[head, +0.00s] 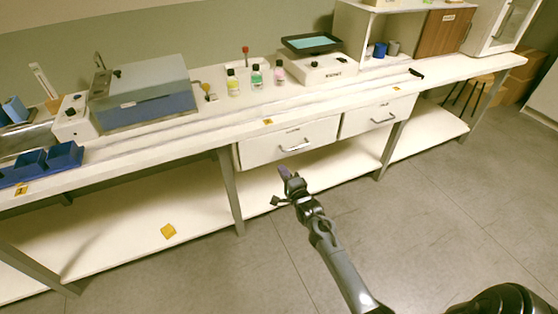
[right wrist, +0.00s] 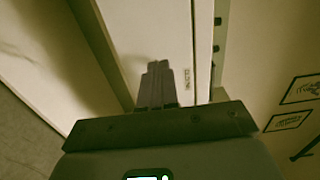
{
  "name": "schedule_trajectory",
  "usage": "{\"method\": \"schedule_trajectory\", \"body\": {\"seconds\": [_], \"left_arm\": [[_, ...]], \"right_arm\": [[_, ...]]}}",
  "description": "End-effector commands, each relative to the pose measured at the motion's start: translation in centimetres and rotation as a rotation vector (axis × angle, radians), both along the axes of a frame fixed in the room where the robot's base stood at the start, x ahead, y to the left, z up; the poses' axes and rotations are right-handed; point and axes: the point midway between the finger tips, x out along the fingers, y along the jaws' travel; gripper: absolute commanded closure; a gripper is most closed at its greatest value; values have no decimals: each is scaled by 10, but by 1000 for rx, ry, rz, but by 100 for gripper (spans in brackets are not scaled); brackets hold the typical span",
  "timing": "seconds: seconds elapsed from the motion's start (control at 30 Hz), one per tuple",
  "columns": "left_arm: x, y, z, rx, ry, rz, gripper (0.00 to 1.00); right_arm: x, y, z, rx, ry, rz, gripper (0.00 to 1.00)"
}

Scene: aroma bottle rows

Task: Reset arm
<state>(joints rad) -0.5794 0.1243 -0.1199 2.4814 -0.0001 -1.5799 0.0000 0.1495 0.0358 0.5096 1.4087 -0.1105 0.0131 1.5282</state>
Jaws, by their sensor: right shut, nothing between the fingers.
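My right gripper (head: 284,174) is in the head view, in front of the bench below the drawers, with its arm coming up from the lower right. In the right wrist view its fingers (right wrist: 157,70) are together with nothing between them. Three small bottles stand in a row on the bench: a yellow one (head: 233,84), a green one (head: 257,78) and a pink one (head: 279,74). The right gripper is apart from them, lower and nearer. My left gripper is not in view.
The white bench (head: 225,126) runs across the view with two closed drawers (head: 290,144) under its top. A blue-grey box device (head: 147,98), blue bins (head: 50,160) and a scale (head: 318,70) stand on it. The floor (head: 430,210) at right is clear.

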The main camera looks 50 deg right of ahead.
Motion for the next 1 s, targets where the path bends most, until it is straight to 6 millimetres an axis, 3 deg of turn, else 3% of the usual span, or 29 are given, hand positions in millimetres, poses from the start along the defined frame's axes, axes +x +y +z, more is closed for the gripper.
{"method": "schedule_trajectory", "body": {"seconds": [0.33,0.47,0.53,0.67,0.8,1.0], "left_arm": [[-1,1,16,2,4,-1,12],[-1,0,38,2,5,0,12],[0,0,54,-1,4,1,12],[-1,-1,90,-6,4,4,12],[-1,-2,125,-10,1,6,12],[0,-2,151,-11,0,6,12]], "right_arm": [[-29,6,-9,0,35,0,100],[-57,15,-25,-15,114,26,100],[-72,31,-18,-45,142,66,100],[-103,84,10,-111,246,180,100],[-146,165,38,-300,504,361,100],[-219,259,81,-646,851,677,100]]}}
